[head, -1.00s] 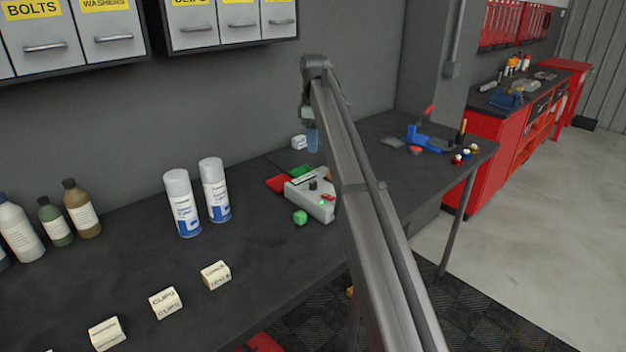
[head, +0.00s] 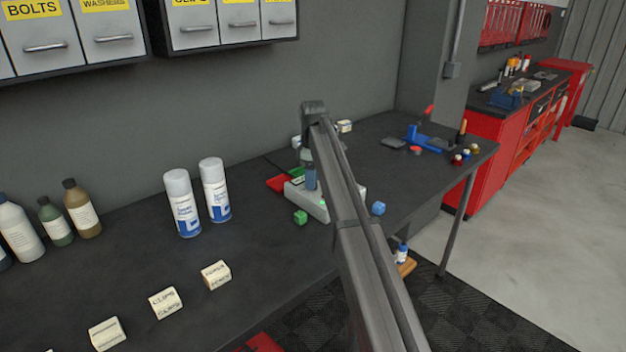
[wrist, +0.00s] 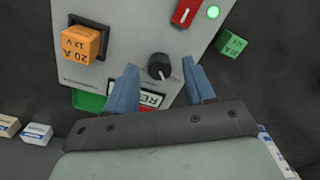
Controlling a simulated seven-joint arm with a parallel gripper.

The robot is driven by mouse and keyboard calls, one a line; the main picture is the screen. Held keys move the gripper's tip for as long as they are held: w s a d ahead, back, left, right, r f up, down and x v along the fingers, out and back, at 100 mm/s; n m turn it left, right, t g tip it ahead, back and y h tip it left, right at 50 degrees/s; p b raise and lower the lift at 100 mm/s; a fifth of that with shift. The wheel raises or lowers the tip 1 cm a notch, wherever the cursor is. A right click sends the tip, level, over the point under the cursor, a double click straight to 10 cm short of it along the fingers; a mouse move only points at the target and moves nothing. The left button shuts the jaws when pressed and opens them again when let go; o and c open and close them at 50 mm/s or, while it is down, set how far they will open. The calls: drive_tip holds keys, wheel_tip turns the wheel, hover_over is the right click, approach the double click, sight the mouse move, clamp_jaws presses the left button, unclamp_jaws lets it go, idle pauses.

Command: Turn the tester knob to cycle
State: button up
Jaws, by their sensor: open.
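The tester (head: 318,208) is a pale grey box on the dark bench; its face fills the upper middle of the wrist view (wrist: 130,20). Its round black knob (wrist: 160,66) bears a small pale mark; I cannot tell which setting it points to. My gripper (wrist: 160,72) is open, with one blue finger on each side of the knob and a visible gap to each. In the head view my gripper (head: 311,178) is over the tester and hides the knob. An orange 20 A block (wrist: 82,42) sits in a dark-framed slot. A red switch (wrist: 186,12) and lit green lamp (wrist: 213,12) are near.
A green cube (head: 300,217) stands close to the tester, and a blue cube (head: 378,208) lies to its right. Red (head: 277,184) and green trays lie behind. Two spray cans (head: 213,190) stand left. Small labelled boxes (head: 216,275) line the front left.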

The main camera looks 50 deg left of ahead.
drive_tip(key=shift+f, duration=0.45)
drive_tip(key=shift+c, duration=0.5)
clamp_jaws()
